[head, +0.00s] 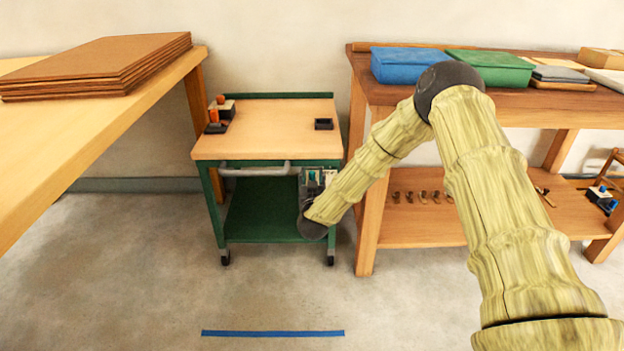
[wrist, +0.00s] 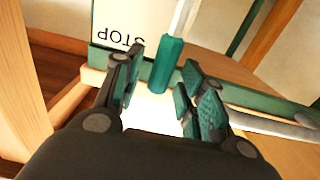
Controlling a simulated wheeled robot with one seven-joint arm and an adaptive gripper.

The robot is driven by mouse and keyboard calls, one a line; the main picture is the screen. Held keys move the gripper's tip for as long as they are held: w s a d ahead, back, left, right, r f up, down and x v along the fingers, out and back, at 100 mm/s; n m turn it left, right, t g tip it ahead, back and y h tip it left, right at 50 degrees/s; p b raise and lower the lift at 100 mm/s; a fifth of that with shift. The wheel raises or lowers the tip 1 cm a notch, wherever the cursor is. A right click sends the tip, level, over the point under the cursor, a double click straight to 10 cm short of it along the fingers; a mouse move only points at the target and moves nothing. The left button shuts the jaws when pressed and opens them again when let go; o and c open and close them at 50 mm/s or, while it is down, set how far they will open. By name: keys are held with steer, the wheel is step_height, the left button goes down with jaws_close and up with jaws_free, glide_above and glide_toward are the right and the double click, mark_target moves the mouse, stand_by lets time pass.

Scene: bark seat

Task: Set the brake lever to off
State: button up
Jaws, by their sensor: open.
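The brake lever (wrist: 168,65) shows in the wrist view as a pale rod with a teal grip. It stands in front of a white plate (wrist: 122,22) on which upside-down "STOP" lettering is readable. My gripper (wrist: 160,85) is open, with its dark, teal-padded fingers on either side of the line to the grip. The grip is just ahead of the fingertips, and I cannot tell whether it touches them. In the head view my gripper (head: 315,183) is at the front right of the green cart (head: 265,145), below its top; my arm hides part of the lever area.
A grey push handle (head: 255,170) runs along the cart's front. A wooden bench (head: 90,110) is at left, and a workbench (head: 440,95) with blue and green boxes is close at right. A blue floor strip (head: 272,333) lies in front; the floor around it is clear.

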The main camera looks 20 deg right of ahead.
steer(key=shift+w+d, duration=0.2)
steer(key=shift+w, duration=0.4)
jaws_close()
